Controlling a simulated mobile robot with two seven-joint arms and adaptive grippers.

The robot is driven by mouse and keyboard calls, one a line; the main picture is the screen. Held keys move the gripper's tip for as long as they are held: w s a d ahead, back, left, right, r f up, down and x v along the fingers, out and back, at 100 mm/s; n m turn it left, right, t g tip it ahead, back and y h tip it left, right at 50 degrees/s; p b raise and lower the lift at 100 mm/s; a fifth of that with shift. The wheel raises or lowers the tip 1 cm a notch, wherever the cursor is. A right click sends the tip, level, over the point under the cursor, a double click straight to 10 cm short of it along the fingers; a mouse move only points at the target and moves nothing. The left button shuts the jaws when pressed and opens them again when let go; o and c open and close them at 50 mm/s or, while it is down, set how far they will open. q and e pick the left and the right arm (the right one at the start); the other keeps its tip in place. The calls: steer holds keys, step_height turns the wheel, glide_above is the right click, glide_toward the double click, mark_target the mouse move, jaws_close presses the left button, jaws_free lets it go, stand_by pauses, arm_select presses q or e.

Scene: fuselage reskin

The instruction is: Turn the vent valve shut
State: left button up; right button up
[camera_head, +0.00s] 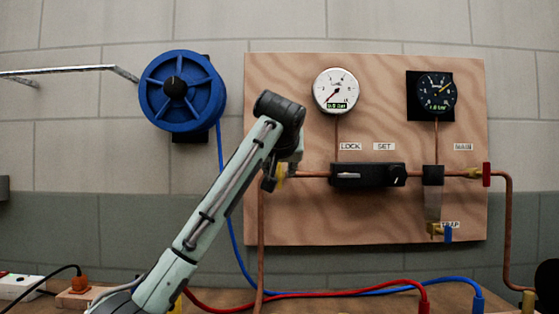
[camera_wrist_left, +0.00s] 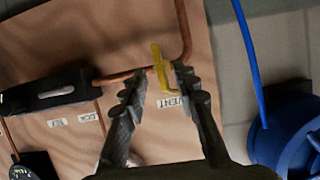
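The vent valve's yellow lever (camera_wrist_left: 161,66) shows in the left wrist view, lying crosswise to the copper pipe above the VENT label (camera_wrist_left: 172,102). My left gripper (camera_wrist_left: 161,72) has its two fingers apart, one on each side of the lever. I cannot tell whether either finger touches it. In the head view the yellow lever (camera_head: 281,174) is a small patch at the left end of the pipe, mostly hidden by my left gripper (camera_head: 272,180) and wrist. My right gripper is not in view.
A wood panel (camera_head: 300,220) carries a white gauge (camera_head: 337,91), a black gauge (camera_head: 437,93), a black regulator block (camera_head: 368,175), a red-handled valve (camera_head: 486,174) and a blue-handled valve (camera_head: 448,233). A blue hose reel (camera_head: 182,92) hangs left. Hoses cross the bench.

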arm_select(q)
steer(key=v, duration=0.7)
steer(key=shift+s, duration=0.2)
steer(key=shift+r, duration=0.1)
